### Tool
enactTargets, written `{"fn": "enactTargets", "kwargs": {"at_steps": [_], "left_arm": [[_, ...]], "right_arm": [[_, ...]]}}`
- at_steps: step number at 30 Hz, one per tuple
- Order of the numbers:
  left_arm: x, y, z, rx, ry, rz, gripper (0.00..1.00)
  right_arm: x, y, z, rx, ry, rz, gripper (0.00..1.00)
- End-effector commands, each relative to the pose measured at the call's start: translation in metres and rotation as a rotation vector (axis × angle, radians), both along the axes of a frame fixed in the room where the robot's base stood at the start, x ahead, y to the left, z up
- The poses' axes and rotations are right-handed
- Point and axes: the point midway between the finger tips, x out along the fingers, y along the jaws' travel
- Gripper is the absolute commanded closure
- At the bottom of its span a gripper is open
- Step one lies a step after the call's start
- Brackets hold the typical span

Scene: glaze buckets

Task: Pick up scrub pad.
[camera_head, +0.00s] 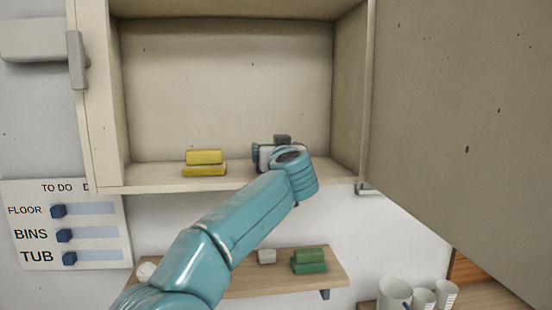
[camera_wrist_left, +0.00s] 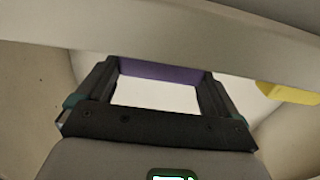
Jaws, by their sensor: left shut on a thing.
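My left gripper (camera_head: 266,154) is inside the open cabinet, just above its floor at the right. In the left wrist view its two fingers (camera_wrist_left: 160,85) stand apart, with a flat purple block (camera_wrist_left: 160,72) between their tips. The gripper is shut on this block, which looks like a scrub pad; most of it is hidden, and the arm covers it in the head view. Two yellow pads (camera_head: 205,158) lie stacked on the cabinet floor left of the gripper. A yellow pad (camera_wrist_left: 288,93) also shows at the right of the left wrist view. My right gripper is out of view.
The cabinet floor edge (camera_head: 150,184) runs below the gripper, and the open door (camera_head: 460,110) fills the right. White cups (camera_head: 395,292) stand lower right.

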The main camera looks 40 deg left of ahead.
Motion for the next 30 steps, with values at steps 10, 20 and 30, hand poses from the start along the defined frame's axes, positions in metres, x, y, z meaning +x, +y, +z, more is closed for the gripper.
{"fn": "enactTargets", "kwargs": {"at_steps": [10,20,30], "left_arm": [[-0.003,-0.002,0.034,-0.002,-0.002,-0.001,0.37],[-0.003,-0.001,0.063,-0.003,-0.002,0.001,0.37],[-0.047,-0.010,0.065,-0.002,-0.002,-0.002,0.37]], "right_arm": [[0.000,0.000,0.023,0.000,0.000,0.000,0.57],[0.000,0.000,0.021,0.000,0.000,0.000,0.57],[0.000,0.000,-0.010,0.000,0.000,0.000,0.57]]}}
